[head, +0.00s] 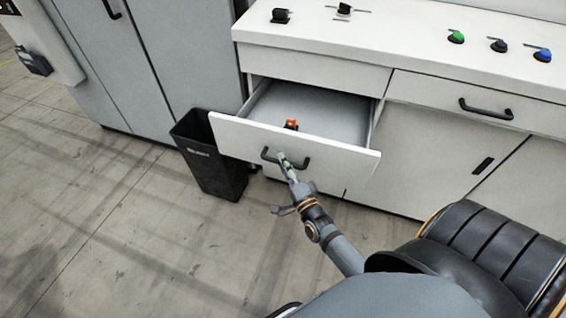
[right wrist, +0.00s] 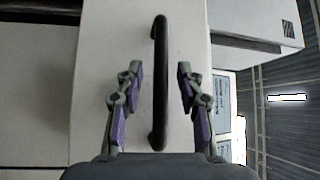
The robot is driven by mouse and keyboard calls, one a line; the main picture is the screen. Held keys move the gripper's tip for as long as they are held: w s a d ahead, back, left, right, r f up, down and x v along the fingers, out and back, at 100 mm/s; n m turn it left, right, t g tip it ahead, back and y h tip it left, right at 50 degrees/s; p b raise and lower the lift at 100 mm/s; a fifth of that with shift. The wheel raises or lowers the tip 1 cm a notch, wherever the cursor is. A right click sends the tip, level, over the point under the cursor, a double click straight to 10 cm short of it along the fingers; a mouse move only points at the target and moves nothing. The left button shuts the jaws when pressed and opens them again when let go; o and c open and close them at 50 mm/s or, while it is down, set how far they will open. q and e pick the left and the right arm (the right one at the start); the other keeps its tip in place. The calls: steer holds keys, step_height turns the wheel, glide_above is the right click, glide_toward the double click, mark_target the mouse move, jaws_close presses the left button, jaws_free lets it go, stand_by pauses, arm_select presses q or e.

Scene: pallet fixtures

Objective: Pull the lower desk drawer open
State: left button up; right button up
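The lower desk drawer (head: 225,133) stands pulled out from the white desk, and its grey inside shows in the head view. Its black bar handle (head: 268,155) is on the front panel and also shows in the right wrist view (right wrist: 160,85), running up the picture. My right gripper (head: 287,165) is at the handle. In the right wrist view its two fingers (right wrist: 160,90) are apart, one on each side of the bar, with a gap on both sides. My left gripper is in neither view.
A small orange-red object (head: 291,124) is in the drawer. A black bin (head: 215,165) stands on the floor by the drawer's left end. A closed drawer (head: 480,100) is at right. Small knobs (head: 456,37) sit on the desk top. The floor in front is clear.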

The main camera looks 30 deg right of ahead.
steer(key=s+f, duration=0.1)
steer(key=s, duration=1)
steer(key=shift+a+f, duration=0.2)
steer(key=shift+a, duration=0.2)
steer(key=s+d+f+n+g+y+p, duration=0.15)
steer(key=s+f+n+g, duration=0.35)
steer(key=f, duration=0.9)
steer(key=s+f+n+g+h+p, duration=0.1)
steer(key=s+f+n+g+p, duration=0.3)
steer(key=f, duration=0.9)
steer(key=s+f+n+g+p, duration=0.1)
steer(key=s+f+n+g, duration=0.3)
steer(key=s, duration=0.6)
steer(key=s+f+n+g, duration=0.4)
steer(key=s+f, duration=0.3)
steer(key=s, duration=0.3)
steer(key=shift+d+n+g+p, duration=0.3)
steer(key=shift+g+p, duration=0.1)
steer(key=shift+g, duration=0.3)
steer(key=shift+a, duration=0.1)
